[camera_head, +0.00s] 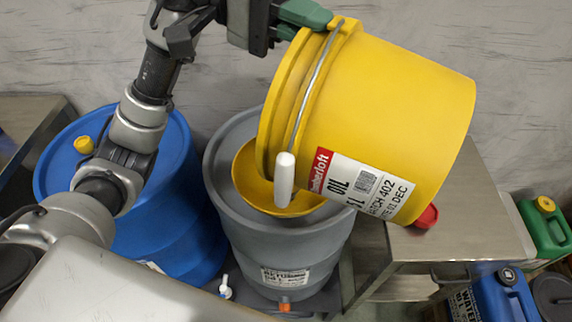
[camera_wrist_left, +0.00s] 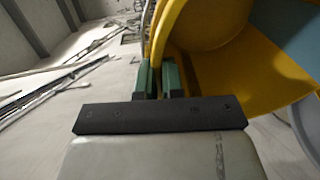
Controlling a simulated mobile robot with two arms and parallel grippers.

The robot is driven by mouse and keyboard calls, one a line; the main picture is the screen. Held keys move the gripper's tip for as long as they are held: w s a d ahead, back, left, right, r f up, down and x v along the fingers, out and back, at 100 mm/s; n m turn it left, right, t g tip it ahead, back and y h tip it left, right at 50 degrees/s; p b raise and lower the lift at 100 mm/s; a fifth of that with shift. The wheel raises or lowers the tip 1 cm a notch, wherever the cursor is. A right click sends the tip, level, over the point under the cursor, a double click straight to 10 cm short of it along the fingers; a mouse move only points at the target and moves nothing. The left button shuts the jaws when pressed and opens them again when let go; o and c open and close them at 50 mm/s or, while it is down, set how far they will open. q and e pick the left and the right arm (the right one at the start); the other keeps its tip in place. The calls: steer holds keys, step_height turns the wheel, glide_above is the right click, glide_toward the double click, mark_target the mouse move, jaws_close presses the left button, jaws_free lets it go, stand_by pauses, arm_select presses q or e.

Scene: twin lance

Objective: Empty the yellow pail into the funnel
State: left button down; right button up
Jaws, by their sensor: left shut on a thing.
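The yellow pail (camera_head: 385,110) is tilted on its side in the air, its mouth facing left and down. Its wire bail with a white grip (camera_head: 284,180) hangs across the mouth side. My left gripper (camera_head: 305,14) is shut on the pail's rim at the top. In the left wrist view its green fingers (camera_wrist_left: 159,76) pinch the rim, beside the pail's yellow inner wall (camera_wrist_left: 250,75). The yellow funnel (camera_head: 255,185) sits on top of the grey drum (camera_head: 225,165), below the pail's mouth and partly hidden by the pail. No stream of liquid shows. My right gripper is not in view.
A blue drum (camera_head: 165,235) with a yellow cap stands left of the grey drum. A metal table (camera_head: 455,235) with a red object (camera_head: 427,216) is at the right. A grey wall is behind.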

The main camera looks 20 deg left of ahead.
arm_select(q)
steer(key=shift+w+a+b, duration=0.1)
steer(key=shift+a+b, duration=0.3)
steer(key=shift+b, duration=0.15)
